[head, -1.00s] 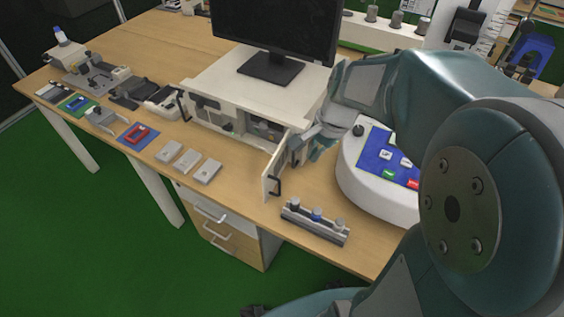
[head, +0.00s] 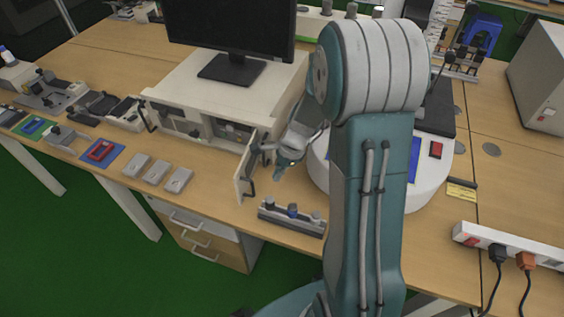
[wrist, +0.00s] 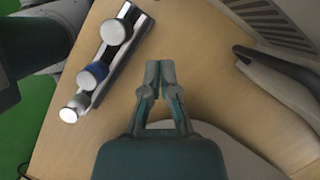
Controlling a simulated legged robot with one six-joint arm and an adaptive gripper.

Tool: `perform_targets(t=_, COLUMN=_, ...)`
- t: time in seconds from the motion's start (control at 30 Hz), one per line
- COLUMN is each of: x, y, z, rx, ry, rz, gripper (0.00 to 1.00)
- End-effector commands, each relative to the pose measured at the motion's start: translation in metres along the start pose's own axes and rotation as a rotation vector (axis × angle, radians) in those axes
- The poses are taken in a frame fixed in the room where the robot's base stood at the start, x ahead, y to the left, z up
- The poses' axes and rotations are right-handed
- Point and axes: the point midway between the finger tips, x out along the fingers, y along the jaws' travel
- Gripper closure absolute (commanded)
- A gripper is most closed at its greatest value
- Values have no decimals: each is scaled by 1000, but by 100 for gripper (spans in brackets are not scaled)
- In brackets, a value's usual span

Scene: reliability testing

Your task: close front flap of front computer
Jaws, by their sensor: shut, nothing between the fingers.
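The front computer (head: 215,88) is a beige, flat desktop case lying on the wooden table, with a black monitor (head: 232,30) on top. Its front flap (head: 246,170) stands swung open at the right end of the front face, with a dark handle on it. The open bay beside the flap's hinge is partly visible. My gripper (head: 280,172) is just right of the flap, close to its outer side; I cannot tell whether it touches. In the wrist view my gripper (wrist: 160,68) is shut and empty above the wooden tabletop.
A metal rail with round knobs (head: 292,214) lies in front of the gripper. A white rounded console (head: 432,175) stands right, partly behind my arm. Small grey blocks (head: 157,172) lie left of the flap. A power strip (head: 510,245) is at the right edge.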

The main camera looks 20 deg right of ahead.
Motion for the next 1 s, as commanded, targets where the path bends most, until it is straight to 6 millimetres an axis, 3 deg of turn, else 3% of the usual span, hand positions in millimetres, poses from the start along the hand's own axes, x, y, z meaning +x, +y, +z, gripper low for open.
perform_targets(t=0.1, x=24, y=1, z=0, rx=1, ry=-1, rz=4, gripper=100)
perform_targets(t=0.3, x=32, y=0, z=29, rx=-3, ry=0, rz=0, gripper=100)
perform_targets(t=1.0, x=37, y=-1, z=42, rx=27, ry=0, rz=-11, gripper=100)
